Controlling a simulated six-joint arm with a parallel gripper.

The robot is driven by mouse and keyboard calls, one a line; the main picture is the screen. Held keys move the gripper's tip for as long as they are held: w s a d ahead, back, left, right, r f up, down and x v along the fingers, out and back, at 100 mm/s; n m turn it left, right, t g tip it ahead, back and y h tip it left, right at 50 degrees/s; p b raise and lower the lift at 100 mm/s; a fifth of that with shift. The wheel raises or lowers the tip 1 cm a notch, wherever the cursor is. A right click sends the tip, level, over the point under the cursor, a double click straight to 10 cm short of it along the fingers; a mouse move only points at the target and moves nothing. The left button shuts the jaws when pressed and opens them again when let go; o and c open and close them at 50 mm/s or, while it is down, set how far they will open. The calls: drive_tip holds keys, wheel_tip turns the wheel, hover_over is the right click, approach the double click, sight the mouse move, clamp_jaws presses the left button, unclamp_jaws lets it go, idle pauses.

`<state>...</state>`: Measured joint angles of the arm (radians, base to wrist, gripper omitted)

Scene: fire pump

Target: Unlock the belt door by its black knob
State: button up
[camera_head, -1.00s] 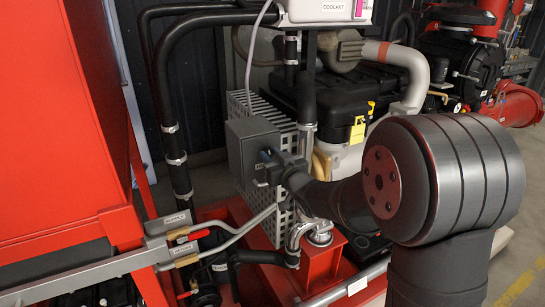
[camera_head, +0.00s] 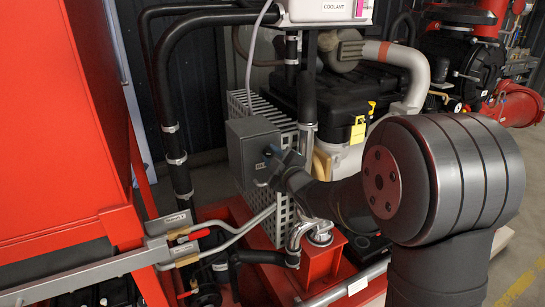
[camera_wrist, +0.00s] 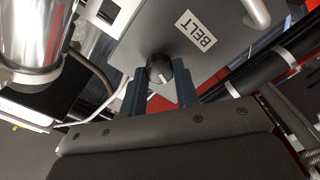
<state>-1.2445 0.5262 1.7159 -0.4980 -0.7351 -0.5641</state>
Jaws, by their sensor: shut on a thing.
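The belt door (camera_wrist: 135,48) is the flat grey face of a box with a white BELT label. In the head view the grey box (camera_head: 247,147) is fixed in front of a perforated metal guard. The round black knob (camera_wrist: 158,68) on the door carries a white pointer mark. In the wrist view my gripper (camera_wrist: 162,80) has one dark blue finger on each side of the knob and is shut on it. In the head view my gripper (camera_head: 276,164) covers the knob. The door lies flat against its box.
The perforated guard (camera_head: 285,212) stands right behind the box. Black hoses (camera_head: 168,100) run to the left, and a black engine (camera_head: 335,85) with a yellow tag stands behind. Grey pipes (camera_head: 250,222) and a red base (camera_head: 322,265) lie below.

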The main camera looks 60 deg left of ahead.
drive_tip(key=shift+n, duration=2)
drive_tip(key=o, duration=1)
drive_tip(key=d, duration=1.7)
drive_tip(key=shift+d, duration=0.2)
drive_tip(key=shift+a, duration=0.15)
